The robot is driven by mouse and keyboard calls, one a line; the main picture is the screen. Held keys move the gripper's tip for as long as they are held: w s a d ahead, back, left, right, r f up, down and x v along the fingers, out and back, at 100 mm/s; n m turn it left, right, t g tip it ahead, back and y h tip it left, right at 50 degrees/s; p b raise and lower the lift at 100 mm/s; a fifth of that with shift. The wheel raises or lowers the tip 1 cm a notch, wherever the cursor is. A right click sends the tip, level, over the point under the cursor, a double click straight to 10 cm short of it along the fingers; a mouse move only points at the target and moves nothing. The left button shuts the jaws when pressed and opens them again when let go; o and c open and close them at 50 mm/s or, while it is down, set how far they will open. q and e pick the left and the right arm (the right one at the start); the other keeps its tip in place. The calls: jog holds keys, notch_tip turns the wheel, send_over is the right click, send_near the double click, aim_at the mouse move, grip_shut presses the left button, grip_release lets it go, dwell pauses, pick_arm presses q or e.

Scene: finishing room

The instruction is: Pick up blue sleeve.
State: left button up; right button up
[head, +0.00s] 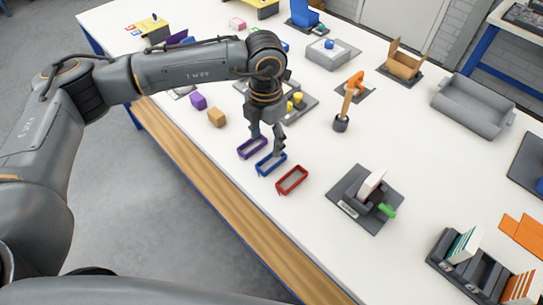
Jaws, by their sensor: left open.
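The blue sleeve (281,166) is a low, open rectangular frame lying on the white table near its front edge. It lies between a purple sleeve (241,156) and a red sleeve (304,178). My left gripper (268,147) points down with its fingers spread, just above or at the far side of the blue sleeve. One finger is near the purple sleeve, the other near the blue one. I cannot tell whether a finger touches either. The fingers cover a little of the sleeves' far edges. My right gripper is out of view.
A dark holder (358,206) stands right; white table between is clear.

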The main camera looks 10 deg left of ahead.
aim_at(268, 167)
pick_arm(q)
jog(key=f, duration=0.2)
jog(key=shift+w+f, duration=0.2)
jog(key=shift+f, duration=0.15)
jog(key=shift+w+f+p, duration=0.2)
jog(key=shift+f+p, duration=0.25)
jog(key=shift+f, duration=0.15)
jog(key=shift+s+d+f+p, duration=0.1)
jog(key=shift+s+f+p, duration=0.1)
jog(key=shift+f+p, duration=0.3)
jog(key=shift+s+d+f+p, duration=0.1)
jog(key=shift+s+f+p, duration=0.05)
jog(key=shift+f+p, duration=0.35)
notch_tip(268, 167, down, 2)
jog(key=shift+f, duration=0.15)
jog(key=shift+w+f, duration=0.1)
jog(key=shift+f, duration=0.2)
jog(key=c, duration=0.8)
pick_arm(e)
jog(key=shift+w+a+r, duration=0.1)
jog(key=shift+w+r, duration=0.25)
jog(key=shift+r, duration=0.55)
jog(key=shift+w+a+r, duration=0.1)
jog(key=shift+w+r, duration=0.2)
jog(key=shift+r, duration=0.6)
